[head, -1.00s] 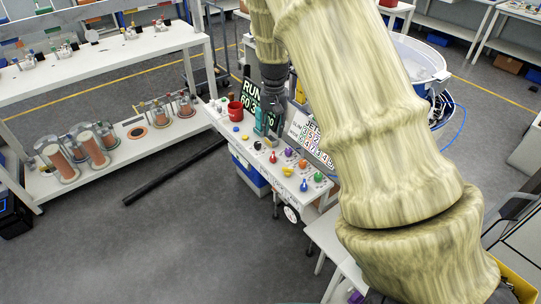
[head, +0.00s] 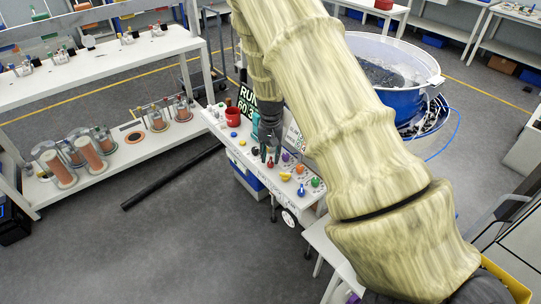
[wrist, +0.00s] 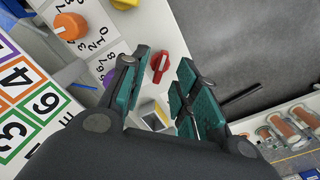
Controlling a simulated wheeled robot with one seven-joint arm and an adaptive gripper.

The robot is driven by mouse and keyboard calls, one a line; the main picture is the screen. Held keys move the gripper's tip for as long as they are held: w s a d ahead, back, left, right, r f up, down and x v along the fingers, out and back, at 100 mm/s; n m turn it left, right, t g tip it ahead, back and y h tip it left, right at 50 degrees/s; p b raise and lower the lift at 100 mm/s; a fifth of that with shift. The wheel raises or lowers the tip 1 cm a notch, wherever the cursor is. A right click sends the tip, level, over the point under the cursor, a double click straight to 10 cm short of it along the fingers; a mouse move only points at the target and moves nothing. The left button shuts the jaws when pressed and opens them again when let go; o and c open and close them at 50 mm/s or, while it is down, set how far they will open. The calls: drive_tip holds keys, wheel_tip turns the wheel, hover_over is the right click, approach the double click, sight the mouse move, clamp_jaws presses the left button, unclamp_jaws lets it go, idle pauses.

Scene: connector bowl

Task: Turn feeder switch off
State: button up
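A red switch knob (wrist: 159,66) sits on the white control panel (wrist: 172,22) in the wrist view. I cannot read a label that marks it as the feeder switch. My gripper (wrist: 165,58) is open, with one teal-padded finger on each side of the red knob in the picture. I cannot tell whether either finger touches it. In the head view my gripper (head: 270,158) points down over the white console (head: 244,152). The red knob there is hard to make out beside the fingers.
Orange (wrist: 70,26), yellow (wrist: 125,3) and purple (wrist: 112,76) knobs lie close by on the panel. A number board (wrist: 28,110) stands at left in the wrist view. A large bowl (head: 405,100) stands behind my arm.

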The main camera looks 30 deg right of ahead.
drive_tip(key=shift+f, duration=0.85)
drive_tip(key=shift+c, duration=0.2)
clamp_jaws()
